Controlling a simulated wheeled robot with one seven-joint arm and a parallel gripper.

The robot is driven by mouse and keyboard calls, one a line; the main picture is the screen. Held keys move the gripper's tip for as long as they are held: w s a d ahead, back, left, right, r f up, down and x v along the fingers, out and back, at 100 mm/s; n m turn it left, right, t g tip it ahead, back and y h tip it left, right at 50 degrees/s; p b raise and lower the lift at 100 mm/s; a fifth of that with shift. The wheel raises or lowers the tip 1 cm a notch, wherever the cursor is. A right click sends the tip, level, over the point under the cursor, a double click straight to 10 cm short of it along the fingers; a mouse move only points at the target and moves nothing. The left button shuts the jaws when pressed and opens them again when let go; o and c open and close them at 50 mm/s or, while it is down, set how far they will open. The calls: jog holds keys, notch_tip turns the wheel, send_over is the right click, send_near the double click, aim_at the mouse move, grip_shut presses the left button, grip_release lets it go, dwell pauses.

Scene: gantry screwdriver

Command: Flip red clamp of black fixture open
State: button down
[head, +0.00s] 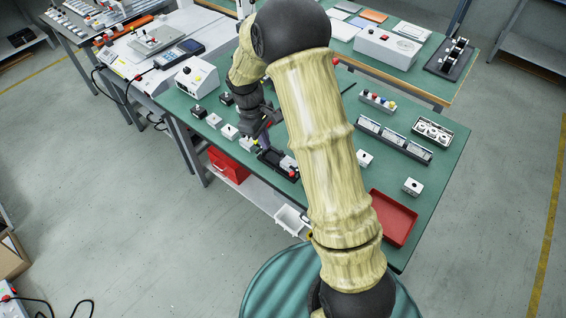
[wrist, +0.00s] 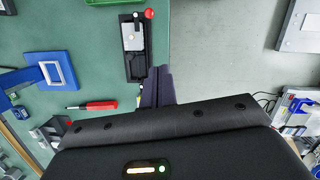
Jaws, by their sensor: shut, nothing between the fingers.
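The black fixture (head: 275,160) lies near the front edge of the green table, partly behind my gripper in the head view. In the wrist view the black fixture (wrist: 130,68) is a long narrow tray with a light grey part inside. The red clamp shows as a red ball-shaped knob (wrist: 148,14) at its far end, beside a white knob; the rest of its lever is unclear. My gripper (wrist: 158,70) is shut and empty, its dark fingers beside the near end of the fixture, away from the red knob. My gripper also shows in the head view (head: 264,143); contact cannot be told.
Small white boxes (head: 229,131) stand left of the fixture. A red-handled screwdriver (wrist: 92,105) and a blue frame (wrist: 58,70) lie left in the wrist view. A red tray (head: 393,217) sits at the table's right. Floor shows beyond the table edge.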

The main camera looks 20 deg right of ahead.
jog(key=shift+w+a+f+n, duration=0.15)
jog(key=shift+w+f+n, duration=0.15)
jog(key=shift+w+f, duration=0.1)
jog(key=p+x, duration=0.1)
jog(key=x, duration=0.8)
jog(key=shift+s+f, duration=0.25)
jog(key=shift+f, duration=0.1)
jog(key=s+d, duration=0.1)
jog(key=s+d+p, duration=0.1)
jog(key=d, duration=0.1)
jog(key=shift+r, duration=0.1)
jog(key=shift+s+d, duration=0.2)
jog(key=shift+s+n, duration=0.4)
jog(key=shift+n, duration=0.5)
jog(key=shift+n, duration=0.4)
